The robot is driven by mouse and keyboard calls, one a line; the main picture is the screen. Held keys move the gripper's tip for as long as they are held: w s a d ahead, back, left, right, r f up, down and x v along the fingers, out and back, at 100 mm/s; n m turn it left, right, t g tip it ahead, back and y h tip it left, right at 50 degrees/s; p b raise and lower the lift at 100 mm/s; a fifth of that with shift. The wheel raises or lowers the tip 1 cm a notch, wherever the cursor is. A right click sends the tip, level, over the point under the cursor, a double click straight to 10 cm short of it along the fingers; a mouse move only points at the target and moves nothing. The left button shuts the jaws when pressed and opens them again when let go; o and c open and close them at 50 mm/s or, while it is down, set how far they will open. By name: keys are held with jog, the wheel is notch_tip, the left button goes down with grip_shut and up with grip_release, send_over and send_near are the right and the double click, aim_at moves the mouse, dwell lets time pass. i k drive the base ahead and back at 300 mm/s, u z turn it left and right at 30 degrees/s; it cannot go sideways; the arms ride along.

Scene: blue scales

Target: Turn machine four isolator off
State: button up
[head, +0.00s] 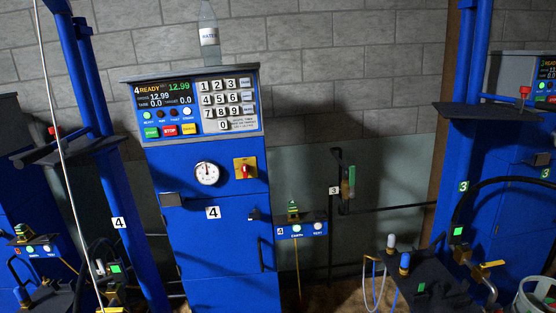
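The blue cabinet of machine four (210,265) stands left of centre, with a white "4" label (213,212) on its front. Its isolator (245,168) is a red rotary handle on a yellow plate, to the right of a round white dial gauge (207,173). The red handle looks roughly upright, but it is too small to read any on or off marks. Above it, the lit display (164,95) reads READY and 12.99. I cannot make out my gripper in this view, and nothing covers the isolator.
A water bottle (209,35) stands on the cabinet. A small control box (302,230) with lit buttons is to its right. Blue columns stand at left (130,230) and right (470,180). A dark platform with knobs (430,285) occupies the lower right. A thin pale rod (62,130) crosses the left side.

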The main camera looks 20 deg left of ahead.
aim_at(246, 169)
jog(key=u, duration=0.4)
jog(key=i, duration=1.5)
jog(key=u, duration=0.75)
